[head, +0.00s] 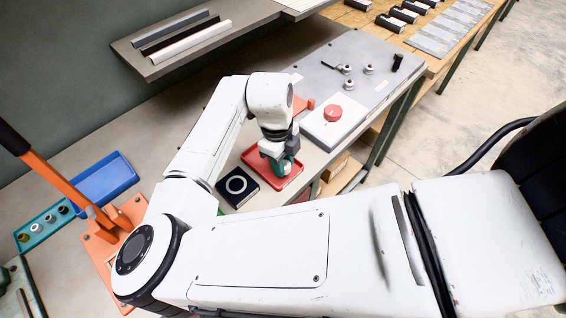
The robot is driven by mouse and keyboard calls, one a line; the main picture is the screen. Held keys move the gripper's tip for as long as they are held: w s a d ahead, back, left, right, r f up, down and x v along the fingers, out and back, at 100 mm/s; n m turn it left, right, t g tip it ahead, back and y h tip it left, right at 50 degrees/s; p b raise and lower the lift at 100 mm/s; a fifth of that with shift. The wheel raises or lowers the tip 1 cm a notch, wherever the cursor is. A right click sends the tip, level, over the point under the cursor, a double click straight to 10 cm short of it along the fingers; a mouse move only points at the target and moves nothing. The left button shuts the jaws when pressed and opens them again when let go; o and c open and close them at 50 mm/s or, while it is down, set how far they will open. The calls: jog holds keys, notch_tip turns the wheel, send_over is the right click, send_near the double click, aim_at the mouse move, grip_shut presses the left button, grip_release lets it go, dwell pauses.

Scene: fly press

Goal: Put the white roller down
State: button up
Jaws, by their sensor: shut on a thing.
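My gripper (281,164) points down over the red tray (254,155) on the grey bench. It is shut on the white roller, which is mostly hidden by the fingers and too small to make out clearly. A dark green part shows at the fingertips. I cannot tell whether the roller touches the tray floor.
A black block with a white ring (237,187) stands just left of the tray. A blue tray (105,180), a teal tray (45,228) and an orange press (62,190) are at left. A shelf (190,58) overhangs behind.

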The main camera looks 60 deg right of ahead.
jog(key=shift+f, duration=0.75)
jog(key=shift+f, duration=0.1)
jog(key=shift+f, duration=0.15)
jog(key=o, duration=1.1)
jog(key=r, duration=0.4)
jog(key=w+r+b, duration=0.1)
jog(key=r, duration=0.7)
jog(key=shift+w+r+b, duration=0.2)
jog(key=shift+r+b, duration=0.05)
jog(key=shift+b, duration=0.1)
